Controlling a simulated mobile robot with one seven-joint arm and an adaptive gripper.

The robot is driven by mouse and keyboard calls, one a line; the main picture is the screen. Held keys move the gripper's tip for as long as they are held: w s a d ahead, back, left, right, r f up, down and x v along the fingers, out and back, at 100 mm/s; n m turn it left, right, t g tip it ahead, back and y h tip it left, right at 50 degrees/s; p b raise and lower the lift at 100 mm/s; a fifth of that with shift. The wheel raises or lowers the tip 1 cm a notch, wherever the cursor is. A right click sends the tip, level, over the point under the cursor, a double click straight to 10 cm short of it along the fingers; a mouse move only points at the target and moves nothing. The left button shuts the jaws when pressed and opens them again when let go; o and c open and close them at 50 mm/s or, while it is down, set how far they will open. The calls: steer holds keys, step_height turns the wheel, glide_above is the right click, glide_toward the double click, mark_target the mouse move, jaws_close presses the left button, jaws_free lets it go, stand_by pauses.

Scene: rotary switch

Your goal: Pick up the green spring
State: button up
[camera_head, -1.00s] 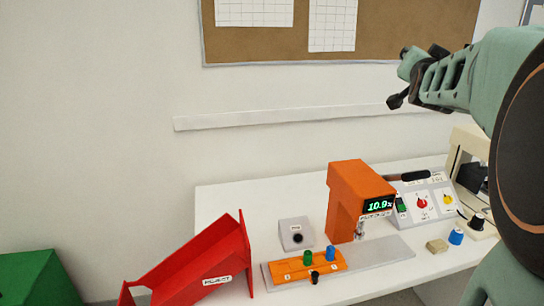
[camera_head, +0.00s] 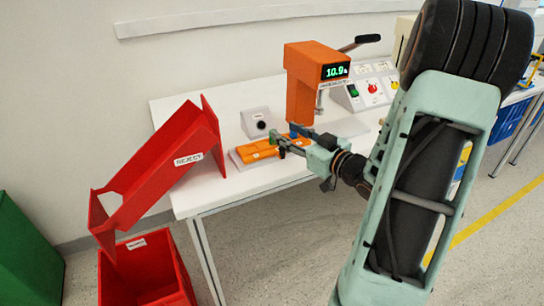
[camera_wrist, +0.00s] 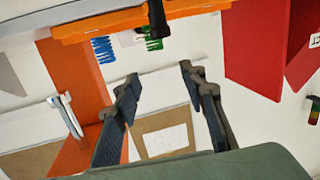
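The green spring (camera_wrist: 152,40) stands in the orange holder (camera_wrist: 185,11), beside the blue spring (camera_wrist: 103,48), in the wrist view, which looks upside down. My gripper (camera_wrist: 159,72) is open, its two fingers spread and nothing between them. The green spring shows just beyond the fingertips, near the line between them. In the head view my gripper (camera_head: 284,144) is at the orange holder (camera_head: 256,151) and hides the green spring there. The blue spring (camera_head: 300,131) shows partly behind my gripper.
An orange gauge press (camera_head: 303,90) stands behind. A red reject chute (camera_head: 165,165) is at left, above a red bin (camera_head: 150,275). A grey box (camera_head: 258,123) stands behind the holder.

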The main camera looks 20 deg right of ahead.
steer(key=shift+t+y, duration=0.4)
steer(key=s+f, duration=0.2)
steer(key=s+d+f+b, duration=0.1)
steer(key=shift+s+f+b, duration=0.3)
steer(key=shift+s+f, duration=0.05)
steer(key=x, duration=0.5)
steer(key=shift+w+a+r, duration=0.1)
steer(key=shift+a, duration=0.05)
steer(key=shift+d+r+b+x, duration=0.15)
steer(key=shift+b+x, duration=0.25)
steer(key=shift+x, duration=0.95)
steer(key=shift+d+r+b+x, duration=0.15)
steer(key=shift+b+x, duration=0.25)
steer(key=shift+x, duration=1)
steer(key=shift+c, duration=0.4)
jaws_close()
